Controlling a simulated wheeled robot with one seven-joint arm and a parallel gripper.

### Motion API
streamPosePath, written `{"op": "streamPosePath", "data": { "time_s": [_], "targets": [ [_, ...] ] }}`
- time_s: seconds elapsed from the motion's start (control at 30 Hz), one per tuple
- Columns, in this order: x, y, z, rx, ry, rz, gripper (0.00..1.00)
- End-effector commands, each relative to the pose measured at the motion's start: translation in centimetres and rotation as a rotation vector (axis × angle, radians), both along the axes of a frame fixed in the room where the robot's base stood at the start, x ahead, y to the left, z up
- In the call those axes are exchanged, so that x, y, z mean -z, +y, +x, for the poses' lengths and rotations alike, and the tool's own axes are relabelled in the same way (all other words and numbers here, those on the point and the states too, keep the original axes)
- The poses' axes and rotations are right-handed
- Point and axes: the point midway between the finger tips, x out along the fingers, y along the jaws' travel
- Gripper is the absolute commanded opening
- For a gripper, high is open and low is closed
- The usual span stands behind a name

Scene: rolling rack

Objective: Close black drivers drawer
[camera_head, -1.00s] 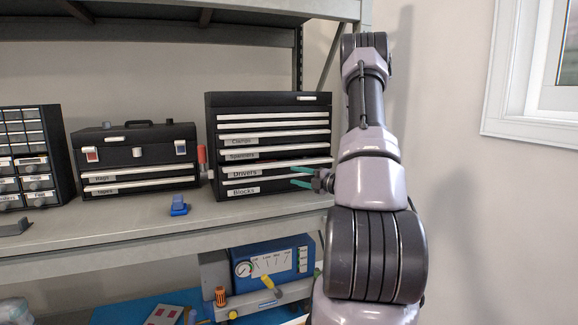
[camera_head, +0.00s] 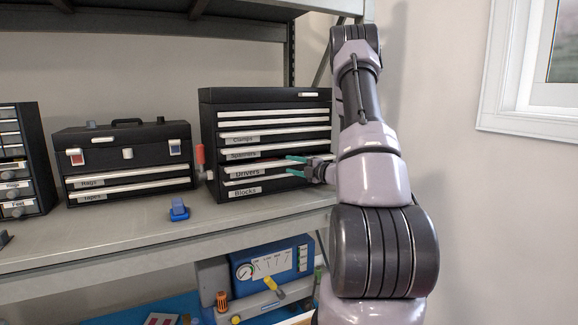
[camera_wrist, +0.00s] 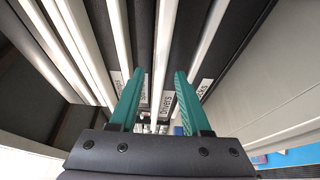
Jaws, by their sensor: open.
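The black drivers drawer (camera_head: 247,174), labelled "Drivers", is in the lower part of the black tool chest (camera_head: 264,96), just above the Blocks drawer. Whether it sticks out from its neighbours is hard to tell. My gripper (camera_head: 296,166) is at the right half of the chest front, level with the drivers drawer. In the wrist view its green fingers (camera_wrist: 160,78) are open and empty, one on each side of the drawer's pale handle strip (camera_wrist: 160,62). The "Drivers" label (camera_wrist: 167,103) shows between them. Contact with the drawer cannot be made out.
A smaller black toolbox (camera_head: 128,150) and a small-parts cabinet (camera_head: 37,150) stand to the left. A red-handled tool (camera_head: 200,157) is beside the chest, and a blue clamp-like item (camera_head: 179,209) lies on the grey shelf (camera_head: 120,233). Bare shelf lies in front.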

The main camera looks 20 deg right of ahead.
Motion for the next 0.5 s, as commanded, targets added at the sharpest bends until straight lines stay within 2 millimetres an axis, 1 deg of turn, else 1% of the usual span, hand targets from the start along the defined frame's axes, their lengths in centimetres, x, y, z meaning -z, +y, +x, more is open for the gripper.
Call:
{"op": "streamPosePath", "data": {
  "time_s": [0.03, 0.2, 0.47, 0.5],
  "targets": [
    [0.0, 0.3, 0.6, -0.001, -0.002, -0.001, 0.47],
    [0.0, 0.7, 1.6, 0.0, 0.0, 0.001, 0.47],
    [0.0, 0.8, 1.7, 0.001, 0.0, 0.001, 0.47],
    [0.0, 0.8, 1.7, 0.001, 0.0, 0.001, 0.4]
  ]
}}
